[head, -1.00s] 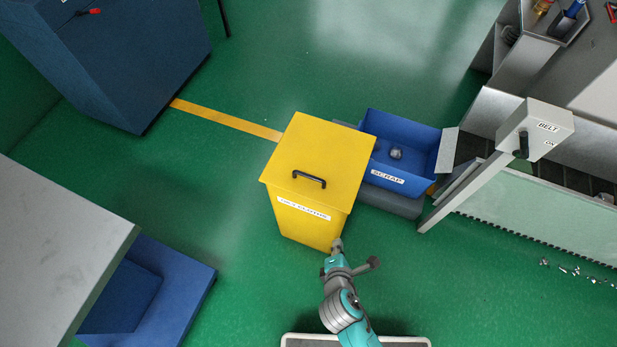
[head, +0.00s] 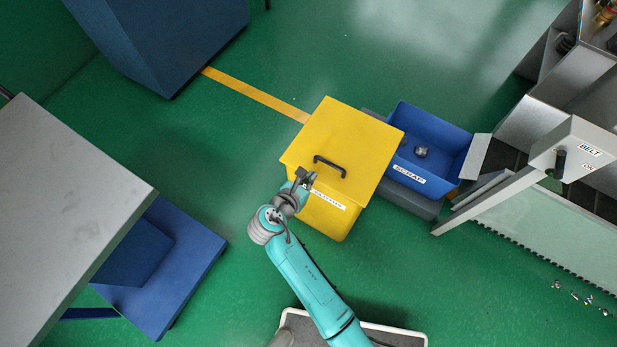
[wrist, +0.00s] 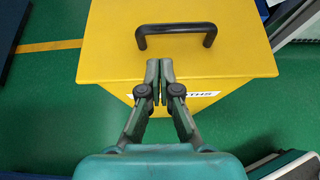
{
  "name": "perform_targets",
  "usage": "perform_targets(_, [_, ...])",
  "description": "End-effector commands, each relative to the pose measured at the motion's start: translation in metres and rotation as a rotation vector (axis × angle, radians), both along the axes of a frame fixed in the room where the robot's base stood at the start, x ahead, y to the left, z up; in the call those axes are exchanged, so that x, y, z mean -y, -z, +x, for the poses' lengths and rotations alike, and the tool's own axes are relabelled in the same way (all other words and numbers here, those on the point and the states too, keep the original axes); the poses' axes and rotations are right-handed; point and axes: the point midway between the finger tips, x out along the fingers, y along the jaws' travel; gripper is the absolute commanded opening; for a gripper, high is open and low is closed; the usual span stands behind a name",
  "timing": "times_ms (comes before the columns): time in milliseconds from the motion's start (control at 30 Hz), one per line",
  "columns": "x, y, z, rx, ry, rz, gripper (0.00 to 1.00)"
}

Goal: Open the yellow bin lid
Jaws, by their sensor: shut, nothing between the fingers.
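The yellow bin (head: 333,218) stands on the green floor with its flat yellow lid (head: 352,132) closed. A black handle (head: 330,164) is on the lid near its front edge. The handle also shows in the wrist view (wrist: 176,34), beyond my fingertips. My gripper (head: 306,175) is at the front edge of the lid, just short of the handle and apart from it. In the wrist view my gripper (wrist: 159,66) has its fingers together with nothing between them. My gripper partly covers the white label (head: 328,199) on the bin's front.
A blue scrap bin (head: 428,178) stands close on the right, holding a small metal piece. A grey belt post (head: 505,192) and machine are further right. A grey table (head: 70,190) and blue platform (head: 180,260) are at left. Open floor lies between.

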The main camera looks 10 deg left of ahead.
Motion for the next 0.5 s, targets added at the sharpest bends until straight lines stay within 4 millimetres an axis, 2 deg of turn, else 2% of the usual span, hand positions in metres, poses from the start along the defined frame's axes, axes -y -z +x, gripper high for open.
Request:
perform_targets(100, [0.007, 0.011, 0.019, 0.000, 0.003, 0.001, 0.00])
perform_targets(300, [0.015, 0.026, 0.042, 0.000, 0.002, 0.001, 0.00])
perform_targets(500, [0.019, 0.033, 0.054, 0.000, 0.002, 0.003, 0.00])
